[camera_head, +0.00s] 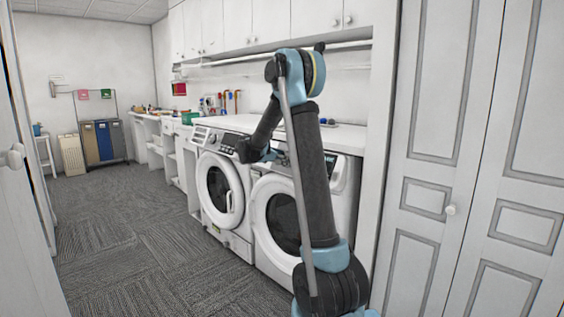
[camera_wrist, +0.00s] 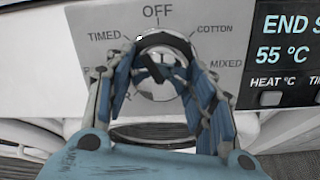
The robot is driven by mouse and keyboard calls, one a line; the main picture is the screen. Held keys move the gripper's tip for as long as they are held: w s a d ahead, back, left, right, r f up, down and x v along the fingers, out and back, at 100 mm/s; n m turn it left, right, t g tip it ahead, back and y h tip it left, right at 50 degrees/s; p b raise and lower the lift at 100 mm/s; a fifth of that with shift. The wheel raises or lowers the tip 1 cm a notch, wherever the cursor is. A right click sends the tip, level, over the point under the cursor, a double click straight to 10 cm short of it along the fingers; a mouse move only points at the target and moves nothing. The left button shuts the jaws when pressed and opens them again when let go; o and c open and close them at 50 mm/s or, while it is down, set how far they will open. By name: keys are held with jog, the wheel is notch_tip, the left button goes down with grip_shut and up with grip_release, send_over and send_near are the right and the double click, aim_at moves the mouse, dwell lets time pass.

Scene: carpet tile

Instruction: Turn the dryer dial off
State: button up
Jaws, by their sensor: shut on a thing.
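The dryer dial (camera_wrist: 160,92) is a round silver and dark knob on the grey panel in the wrist view. OFF is printed straight above it, TIMED at upper left, COTTON at upper right and MIXED at right. My gripper (camera_wrist: 157,72) has its two blue fingers on either side of the dial, shut on it. The fingers hide the dial's sides and part of the lower-left label, and I cannot tell exactly where the dial points. In the head view, my gripper (camera_head: 266,153) is at the control panel of the right front-loading machine, the apparent dryer (camera_head: 283,220); my arm partly covers it.
A lit display (camera_wrist: 290,50) reading 55 °C is right of the dial. Another front-loading machine (camera_head: 222,190) stands left of the dryer. White cupboards (camera_head: 230,25) hang above, and a tall panelled door (camera_head: 430,140) is at right. The carpeted floor (camera_head: 130,240) at left is clear.

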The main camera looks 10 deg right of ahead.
jog(key=m, duration=0.5)
jog(key=shift+m, duration=0.4)
jog(key=shift+g, duration=0.3)
jog(key=shift+s, duration=0.1)
jog(key=o, duration=1.1)
jog(key=shift+a+r, duration=0.1)
jog(key=shift+a, duration=0.15)
jog(key=v, duration=1.1)
jog(key=shift+s+a, duration=0.15)
jog(key=shift+a, duration=0.05)
